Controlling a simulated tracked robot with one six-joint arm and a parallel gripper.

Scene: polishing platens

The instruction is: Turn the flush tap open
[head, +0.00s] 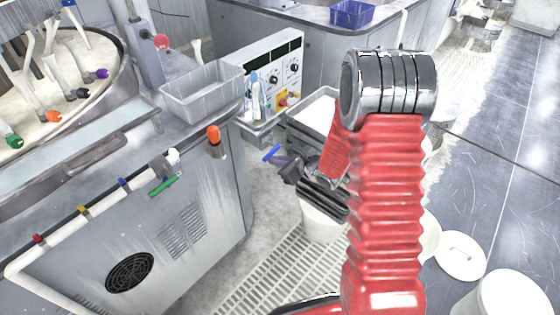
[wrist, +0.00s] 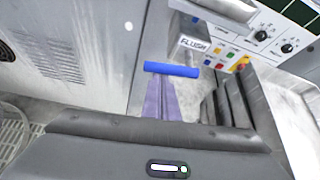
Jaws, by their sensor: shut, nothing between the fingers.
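The flush tap shows as a blue bar handle (wrist: 172,69), lying crosswise in the wrist view just below a white FLUSH label (wrist: 194,44). In the head view the blue handle (head: 272,153) is a short slanted bar left of my wrist. My gripper (wrist: 162,82) has its slim purple-grey fingers shut together, with nothing between them. Their tips end right at the handle's left half. I cannot tell whether they touch it. In the head view my gripper (head: 281,162) is small and dark beside the handle. The tap's body is hidden.
A control panel (head: 274,70) with knobs stands behind the tap. A grey bin (head: 203,105) sits on the machine's top. An orange-topped handle (head: 213,133) and a green lever (head: 163,185) are to the left. White buckets (head: 505,297) stand on the floor at right.

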